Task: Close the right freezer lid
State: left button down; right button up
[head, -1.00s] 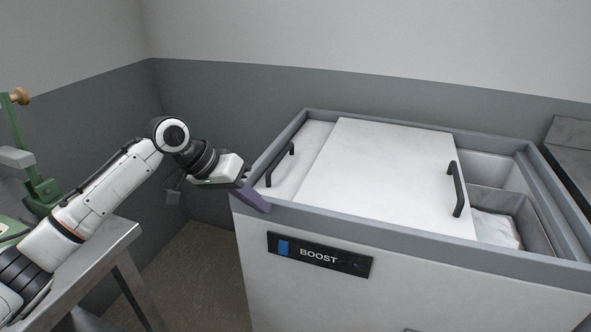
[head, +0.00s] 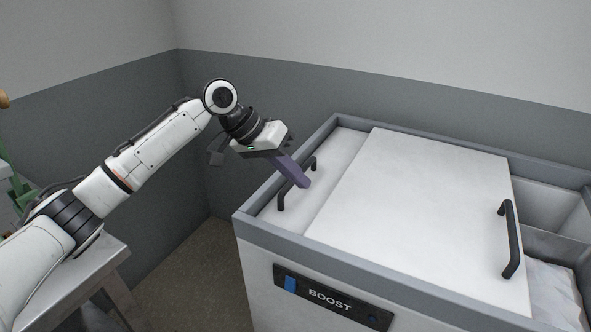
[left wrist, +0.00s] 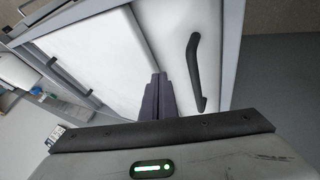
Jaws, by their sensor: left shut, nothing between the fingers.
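The freezer's right lid (head: 420,205) is a white panel with a black handle (head: 510,240) near its right edge. It is slid to the left, overlapping the left lid (head: 325,175), so the freezer's right end is open. The left lid has its own black handle (head: 281,199). My left gripper (head: 304,182) has purple fingers, shut and empty, over the left lid just right of that handle. In the left wrist view, the fingers (left wrist: 157,97) are beside the handle (left wrist: 194,72), with the right lid (left wrist: 90,50) to their left. My right gripper is not in view.
The open right end shows a grey divider and a white bag (head: 552,290). The grey freezer rim (head: 335,258) surrounds the lids. A metal table (head: 75,285) stands at the left. A dark wall runs behind the freezer.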

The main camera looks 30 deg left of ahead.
pick_arm(q)
jog(key=x, duration=0.5)
jog(key=shift+d+f, duration=0.1)
jog(key=shift+f, duration=0.1)
jog(key=shift+w+d+f, duration=0.15)
jog(key=shift+w+f, duration=0.05)
jog(key=shift+f, duration=0.1)
jog(key=shift+w, duration=0.1)
